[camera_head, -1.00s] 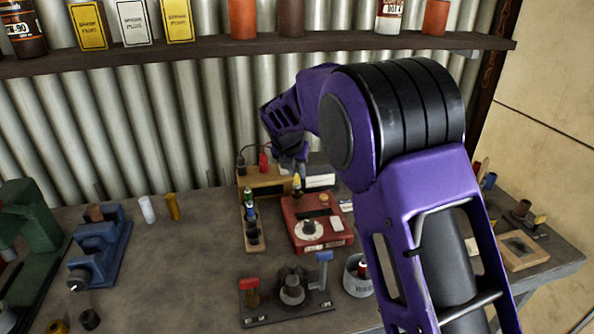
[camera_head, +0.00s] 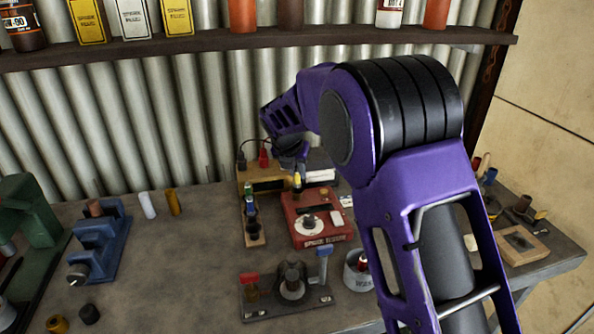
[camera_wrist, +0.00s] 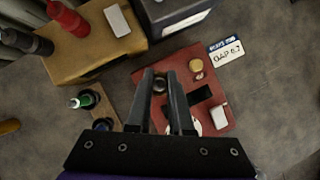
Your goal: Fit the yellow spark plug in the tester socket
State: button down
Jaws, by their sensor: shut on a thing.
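The yellow spark plug (camera_head: 297,180) is upright at the back left of the red tester (camera_head: 328,237), under my gripper (camera_head: 299,168). My gripper is shut on it. In the wrist view, the fingertips of my gripper (camera_wrist: 161,78) point down over the back left of the tester (camera_wrist: 205,118), with a dark round part between them. The fingers hide most of the plug and the socket. I cannot tell whether the plug's lower end is in the socket or just above it.
A plug rack (camera_head: 256,241) with green and blue plugs stands left of the tester. An ochre box (camera_head: 249,174) with red and black clamps is behind. A fixture (camera_head: 262,308) and a grey cup (camera_head: 352,284) are in front. The bench further left has free room.

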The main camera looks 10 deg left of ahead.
jog(key=shift+f, duration=0.9)
dwell(0.4)
jog(key=shift+c, duration=1.7)
grip_release()
jog(key=shift+r, duration=0.15)
jog(key=shift+r+p, duration=0.35)
jog(key=shift+r, duration=3.05)
